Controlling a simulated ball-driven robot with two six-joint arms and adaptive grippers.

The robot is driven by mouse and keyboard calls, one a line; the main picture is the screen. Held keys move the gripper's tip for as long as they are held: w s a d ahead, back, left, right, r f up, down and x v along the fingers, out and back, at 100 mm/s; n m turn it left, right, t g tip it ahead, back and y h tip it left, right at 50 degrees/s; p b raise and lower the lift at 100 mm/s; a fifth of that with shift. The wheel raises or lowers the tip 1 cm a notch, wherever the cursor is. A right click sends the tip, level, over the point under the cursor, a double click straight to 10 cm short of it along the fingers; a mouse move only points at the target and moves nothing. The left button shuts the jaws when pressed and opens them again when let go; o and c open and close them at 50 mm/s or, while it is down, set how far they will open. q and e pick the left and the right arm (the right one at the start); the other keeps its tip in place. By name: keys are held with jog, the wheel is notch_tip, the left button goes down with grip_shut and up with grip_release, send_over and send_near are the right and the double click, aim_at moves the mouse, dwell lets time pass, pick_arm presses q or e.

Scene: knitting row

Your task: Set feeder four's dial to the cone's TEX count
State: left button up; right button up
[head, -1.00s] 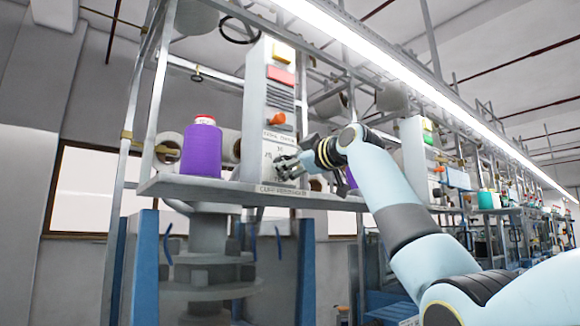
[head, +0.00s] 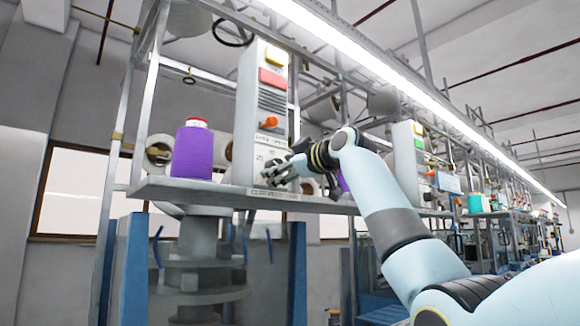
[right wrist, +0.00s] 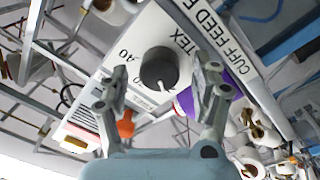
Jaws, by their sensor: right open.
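The dial (right wrist: 159,68) is a dark round knob with a white pointer on a pale panel marked TEX, with numbers around it. The pointer aims toward the lower right in the right wrist view. My right gripper (right wrist: 160,88) is open, with one finger on each side of the knob; I cannot tell whether they touch it. In the head view my right gripper (head: 288,170) is at the lower front of the control box (head: 262,105) and hides the dial. A purple cone (head: 193,152) stands upright on the shelf left of the box. Its TEX count is not readable. My left gripper is not in view.
The grey shelf (head: 190,189) has a front label reading CUFF FEED in the right wrist view. An orange knob (head: 268,122) is above the dial area and shows close to my left finger in the right wrist view (right wrist: 126,124). Metal posts frame the shelf.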

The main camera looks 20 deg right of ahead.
jog(key=v, duration=1.1)
jog(key=shift+s, duration=0.35)
jog(key=shift+d+f, duration=0.1)
